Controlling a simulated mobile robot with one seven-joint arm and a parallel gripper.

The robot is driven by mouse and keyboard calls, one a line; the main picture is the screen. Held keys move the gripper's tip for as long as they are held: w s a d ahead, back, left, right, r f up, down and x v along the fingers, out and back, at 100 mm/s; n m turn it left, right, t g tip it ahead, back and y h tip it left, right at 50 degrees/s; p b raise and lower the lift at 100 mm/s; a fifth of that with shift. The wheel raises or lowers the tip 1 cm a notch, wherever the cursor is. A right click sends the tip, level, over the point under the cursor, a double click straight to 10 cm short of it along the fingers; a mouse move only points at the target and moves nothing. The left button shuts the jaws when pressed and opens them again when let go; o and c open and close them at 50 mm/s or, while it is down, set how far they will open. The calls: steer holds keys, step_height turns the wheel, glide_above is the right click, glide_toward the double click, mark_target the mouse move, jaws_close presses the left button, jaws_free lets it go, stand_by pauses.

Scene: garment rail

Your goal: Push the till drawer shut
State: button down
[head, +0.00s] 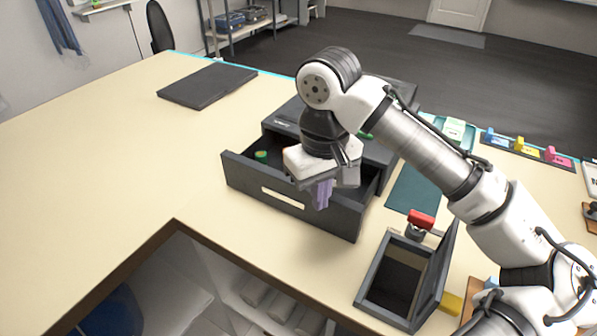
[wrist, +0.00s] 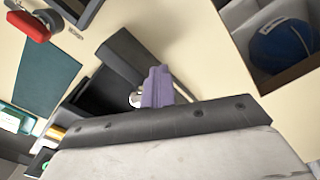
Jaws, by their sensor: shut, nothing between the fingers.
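The till (head: 285,122) is a dark grey box on the cream counter. Its drawer (head: 285,203) stands open toward the near side, with a pale label on its front panel. A green item (head: 261,155) shows inside at the left. My gripper (head: 322,203) is shut and empty, with purple fingers pointing down; they overlap the drawer's front panel in the head view. In the wrist view the fingers (wrist: 156,80) lie across the drawer's front panel (wrist: 132,58). I cannot tell whether they touch it. My wrist hides the drawer's right part and some of the till.
An open dark box (head: 385,298) with a raised lid stands to the right, near a red-handled stamp (head: 420,219) and a teal mat (head: 412,192). A dark flat pad (head: 207,85) lies at the back left. The counter's left side is clear.

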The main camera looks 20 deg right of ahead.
steer(key=w+d+p, duration=0.3)
steer(key=w+d, duration=0.4)
steer(key=d, duration=0.2)
steer(key=shift+w+d, duration=0.2)
steer(key=shift+d, duration=0.05)
stand_by(0.7)
steer(key=shift+r+p, duration=0.1)
steer(key=shift+p, duration=0.2)
step_height(320, 180, up, 8)
steer(key=s+a+p, duration=0.1)
steer(key=p, duration=0.4)
steer(key=shift+a, duration=0.15)
stand_by(0.5)
